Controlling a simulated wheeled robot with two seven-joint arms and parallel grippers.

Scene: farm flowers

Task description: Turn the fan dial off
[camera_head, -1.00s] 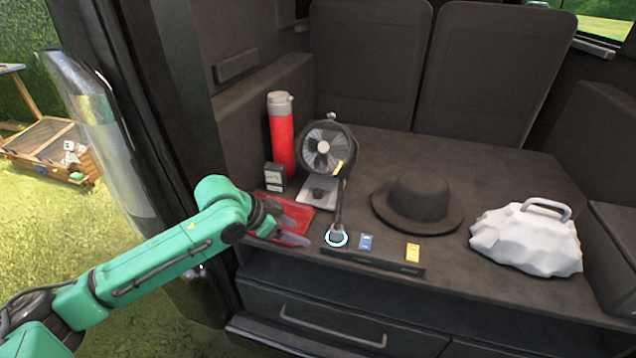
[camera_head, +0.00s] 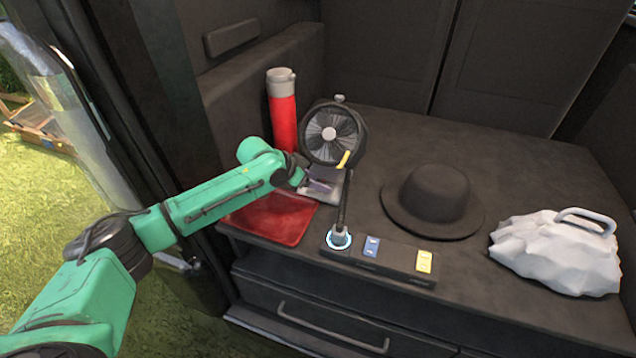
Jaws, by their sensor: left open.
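A small black fan (camera_head: 333,134) with a round cage and a yellow tag stands on a grey base (camera_head: 332,190) on the dark surface. Its dial is hidden or too small to make out, with my gripper at the front of the base. My left gripper (camera_head: 324,187) is open, its fingers at the left front of the fan base, below the cage. I cannot tell whether the fingers touch anything. My right gripper is not in view.
A red flask (camera_head: 282,110) stands behind my left gripper. A red mat (camera_head: 270,219) lies below my arm. A black power strip (camera_head: 395,258) with a glowing plug (camera_head: 338,239) lies in front. A black hat (camera_head: 433,200) and a white bag (camera_head: 556,250) are on the right.

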